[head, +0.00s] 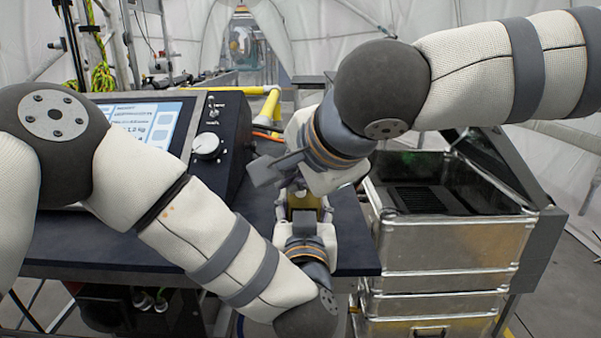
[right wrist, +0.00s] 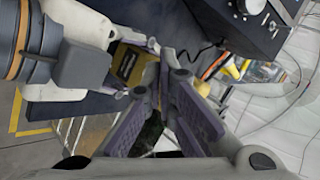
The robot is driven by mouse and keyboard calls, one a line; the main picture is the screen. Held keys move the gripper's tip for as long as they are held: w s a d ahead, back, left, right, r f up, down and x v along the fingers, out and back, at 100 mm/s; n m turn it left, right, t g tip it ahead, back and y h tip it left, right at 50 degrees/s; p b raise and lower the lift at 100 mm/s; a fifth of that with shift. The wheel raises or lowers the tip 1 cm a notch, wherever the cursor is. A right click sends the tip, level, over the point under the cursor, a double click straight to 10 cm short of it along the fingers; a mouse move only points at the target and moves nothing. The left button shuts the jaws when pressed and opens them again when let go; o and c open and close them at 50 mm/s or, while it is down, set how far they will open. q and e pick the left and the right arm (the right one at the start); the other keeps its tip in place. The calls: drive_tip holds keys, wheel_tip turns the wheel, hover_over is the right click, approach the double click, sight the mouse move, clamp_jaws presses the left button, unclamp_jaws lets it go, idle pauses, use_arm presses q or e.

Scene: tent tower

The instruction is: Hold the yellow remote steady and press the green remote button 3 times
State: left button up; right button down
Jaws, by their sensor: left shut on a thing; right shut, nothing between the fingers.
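The yellow remote (head: 305,201) shows as a small yellow body in the middle of the head view, mostly hidden between my grippers. It also shows in the right wrist view (right wrist: 124,66) as a yellow and dark block. My left gripper (head: 304,214) is shut on the remote from below, near the table's right edge. My right gripper (head: 268,172) is shut and empty, just above the remote. Its fingers (right wrist: 166,72) come together beside the remote in the right wrist view. I cannot tell whether they touch it. The green button is not visible.
A dark table (head: 90,252) carries a control console (head: 215,135) with a screen and a white knob. A yellow pipe-like item (head: 268,105) lies behind. An open metal case (head: 445,240) stands on the right. My two arms nearly meet over the table's right end.

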drive_tip(key=shift+s, duration=3.1)
drive_tip(key=s, duration=0.3)
drive_tip(key=shift+s, duration=0.4)
drive_tip(key=w, duration=0.9)
idle(1.0)
